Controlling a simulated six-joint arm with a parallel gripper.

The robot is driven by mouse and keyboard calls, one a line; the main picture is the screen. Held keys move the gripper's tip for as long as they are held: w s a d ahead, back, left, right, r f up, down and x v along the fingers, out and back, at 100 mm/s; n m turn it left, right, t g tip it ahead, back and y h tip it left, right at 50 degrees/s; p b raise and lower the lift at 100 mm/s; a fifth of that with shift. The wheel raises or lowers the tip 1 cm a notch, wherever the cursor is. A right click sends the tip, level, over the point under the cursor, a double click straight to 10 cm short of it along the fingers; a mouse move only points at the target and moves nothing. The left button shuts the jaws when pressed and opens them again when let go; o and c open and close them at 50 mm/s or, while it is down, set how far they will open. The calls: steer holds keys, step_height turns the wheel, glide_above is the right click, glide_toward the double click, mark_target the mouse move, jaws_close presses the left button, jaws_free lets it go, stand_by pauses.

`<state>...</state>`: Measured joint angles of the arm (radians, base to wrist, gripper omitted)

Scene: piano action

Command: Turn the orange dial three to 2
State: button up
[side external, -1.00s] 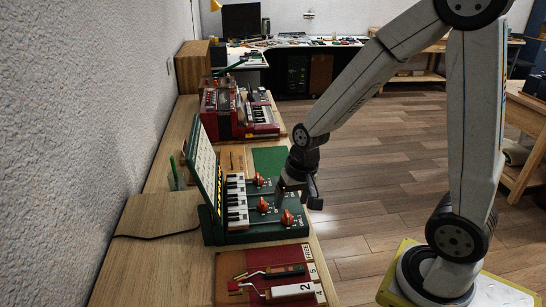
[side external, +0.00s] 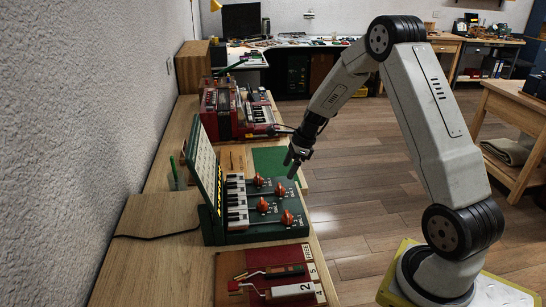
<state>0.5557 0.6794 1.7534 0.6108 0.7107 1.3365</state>
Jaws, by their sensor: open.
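A green keyboard unit (side external: 245,236) with an upright board (side external: 207,175) stands on the wooden bench. Several orange dials sit on its right-hand panel: one at the far left (side external: 258,181), one at the far right (side external: 280,188), one at the near left (side external: 263,205) and one at the near right (side external: 287,217). White markings surround them, too small to read, so I cannot tell which is dial three or where each points. My gripper (side external: 291,173) is open and empty, pointing down above the far right dial, apart from it. No dial is hidden by it.
A red keyboard instrument (side external: 226,118) stands farther back.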

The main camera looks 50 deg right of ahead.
mark_target(280, 185)
steer(key=shift+x, duration=3.9)
jaws_close()
